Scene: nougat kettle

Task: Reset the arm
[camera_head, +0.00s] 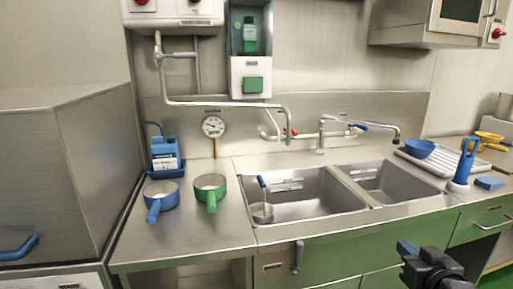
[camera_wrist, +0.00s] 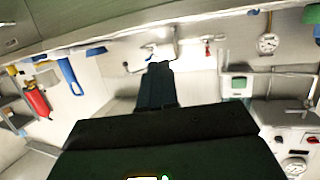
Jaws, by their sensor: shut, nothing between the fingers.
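My gripper (camera_head: 420,264) shows at the lower right of the head view, dark, in front of the green cabinet fronts (camera_head: 335,262) below the sink counter. It is clear of the counter objects. In the wrist view its dark fingers (camera_wrist: 157,84) are together in the middle, with nothing between them. The wrist view looks upside down, with the counter edge (camera_wrist: 130,32) across the top and the wall behind the fingers.
A blue pot (camera_head: 161,197) and a green pot (camera_head: 210,188) stand on the left counter. A ladle (camera_head: 263,210) is in the left sink basin (camera_head: 310,195). A blue bowl (camera_head: 419,149) and a blue brush (camera_head: 465,165) are at the right. A grey cabinet (camera_head: 85,170) stands at far left.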

